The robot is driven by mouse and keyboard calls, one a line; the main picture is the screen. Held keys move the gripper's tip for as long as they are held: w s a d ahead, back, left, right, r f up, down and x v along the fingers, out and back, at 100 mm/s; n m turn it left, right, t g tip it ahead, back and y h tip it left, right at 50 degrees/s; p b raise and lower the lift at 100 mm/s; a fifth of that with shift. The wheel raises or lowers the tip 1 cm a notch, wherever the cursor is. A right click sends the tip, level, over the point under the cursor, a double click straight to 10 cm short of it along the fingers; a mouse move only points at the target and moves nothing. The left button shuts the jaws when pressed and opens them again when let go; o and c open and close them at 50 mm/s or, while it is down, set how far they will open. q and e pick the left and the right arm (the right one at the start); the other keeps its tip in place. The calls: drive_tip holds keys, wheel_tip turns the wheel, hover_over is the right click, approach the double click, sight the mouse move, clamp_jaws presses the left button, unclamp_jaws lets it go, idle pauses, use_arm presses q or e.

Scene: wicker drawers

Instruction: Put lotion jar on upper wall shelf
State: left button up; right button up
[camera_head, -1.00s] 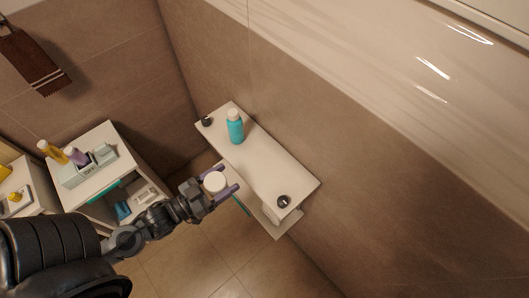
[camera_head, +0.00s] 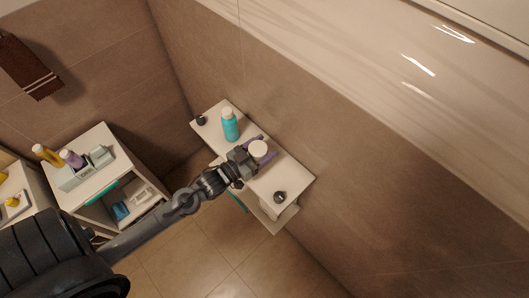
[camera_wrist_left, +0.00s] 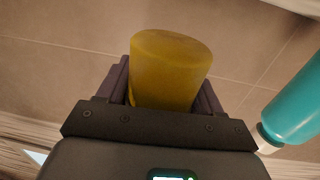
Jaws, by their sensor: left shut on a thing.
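The lotion jar (camera_head: 258,149), with a round white lid, is held between the fingers of my left gripper (camera_head: 266,147). In the left wrist view the jar (camera_wrist_left: 170,72) looks yellowish and sits between the dark fingers. The gripper and jar are over the middle of the white upper wall shelf (camera_head: 296,174). I cannot tell whether the jar's base touches the shelf. My right gripper is not in view.
A teal bottle (camera_head: 230,126) stands on the shelf left of the jar; it also shows in the left wrist view (camera_wrist_left: 298,108). Small dark items sit at the shelf's left end (camera_head: 201,120) and right end (camera_head: 280,196). A cabinet with bottles (camera_head: 100,195) stands at left.

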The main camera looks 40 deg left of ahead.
use_arm(q)
drive_tip(key=shift+w+f, duration=0.1)
drive_tip(key=shift+f, duration=0.4)
wheel_tip(320, 180, down, 2)
drive_tip(key=shift+f, duration=0.15)
drive_tip(key=shift+w+f, duration=0.3)
drive_tip(key=shift+w, duration=0.1)
drive_tip(key=shift+s+f, duration=0.1)
drive_tip(key=shift+f, duration=0.05)
drive_tip(key=o, duration=1.1)
